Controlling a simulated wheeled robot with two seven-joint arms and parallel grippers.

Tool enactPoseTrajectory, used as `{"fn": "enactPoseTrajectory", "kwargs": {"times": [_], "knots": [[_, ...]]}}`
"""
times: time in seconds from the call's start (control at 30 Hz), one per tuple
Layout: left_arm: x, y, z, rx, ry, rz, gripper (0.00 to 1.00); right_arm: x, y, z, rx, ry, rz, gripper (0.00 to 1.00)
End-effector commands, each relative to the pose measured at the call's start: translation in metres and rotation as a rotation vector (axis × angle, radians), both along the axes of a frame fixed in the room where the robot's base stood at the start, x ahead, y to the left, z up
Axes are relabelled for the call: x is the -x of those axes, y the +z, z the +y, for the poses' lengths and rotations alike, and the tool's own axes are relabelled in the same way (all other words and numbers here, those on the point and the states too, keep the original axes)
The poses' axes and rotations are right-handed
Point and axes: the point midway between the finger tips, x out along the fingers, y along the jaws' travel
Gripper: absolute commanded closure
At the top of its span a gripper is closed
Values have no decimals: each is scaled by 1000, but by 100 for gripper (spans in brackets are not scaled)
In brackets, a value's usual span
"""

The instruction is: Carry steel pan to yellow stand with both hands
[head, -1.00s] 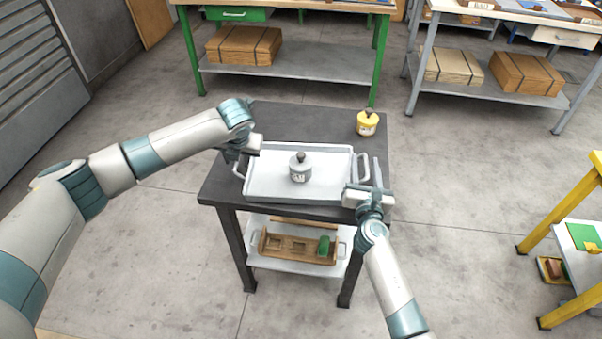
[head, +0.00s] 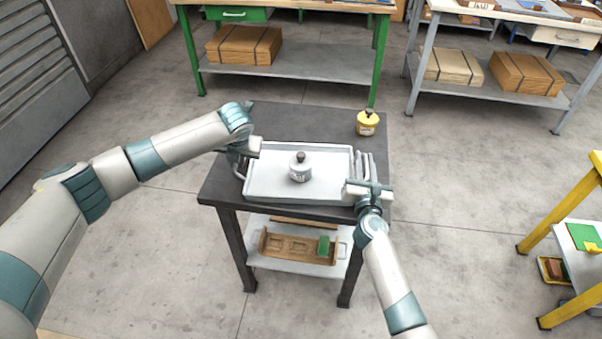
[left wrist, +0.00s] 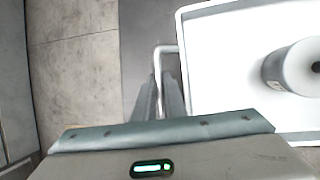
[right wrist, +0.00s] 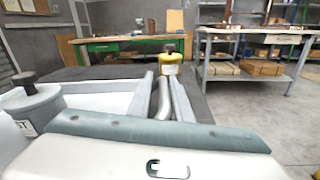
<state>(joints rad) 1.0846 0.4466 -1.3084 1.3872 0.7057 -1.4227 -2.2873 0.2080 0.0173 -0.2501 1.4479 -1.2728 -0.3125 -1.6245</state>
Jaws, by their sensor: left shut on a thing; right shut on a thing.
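The steel pan (head: 327,172) is a pale rectangular tray on the dark table, with a loop handle at each short end. A grey lidded canister (head: 300,170) stands in it; it also shows in the left wrist view (left wrist: 297,68). My left gripper (head: 240,164) is shut on the pan's left handle, which shows between its fingers in the left wrist view (left wrist: 158,95). My right gripper (head: 366,168) is shut on the right handle, seen between the fingers in the right wrist view (right wrist: 163,100). The yellow stand (head: 575,210) is at the right edge, partly cut off.
The dark table (head: 290,115) also bears a yellow canister (head: 367,123) at its back right. A wooden tray (head: 290,248) with a green block lies on its lower shelf. A green workbench (head: 300,62) stands behind. Bare floor (head: 455,220) lies between table and yellow stand.

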Motion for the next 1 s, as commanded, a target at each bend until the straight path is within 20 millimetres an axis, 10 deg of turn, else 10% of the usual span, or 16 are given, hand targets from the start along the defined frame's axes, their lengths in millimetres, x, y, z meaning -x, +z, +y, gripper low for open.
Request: {"fn": "enactPoseTrajectory", "kwargs": {"times": [1.0], "knots": [[-1,51,0,0,1,-1,100,0,50,-2,5,-5,1,100]]}}
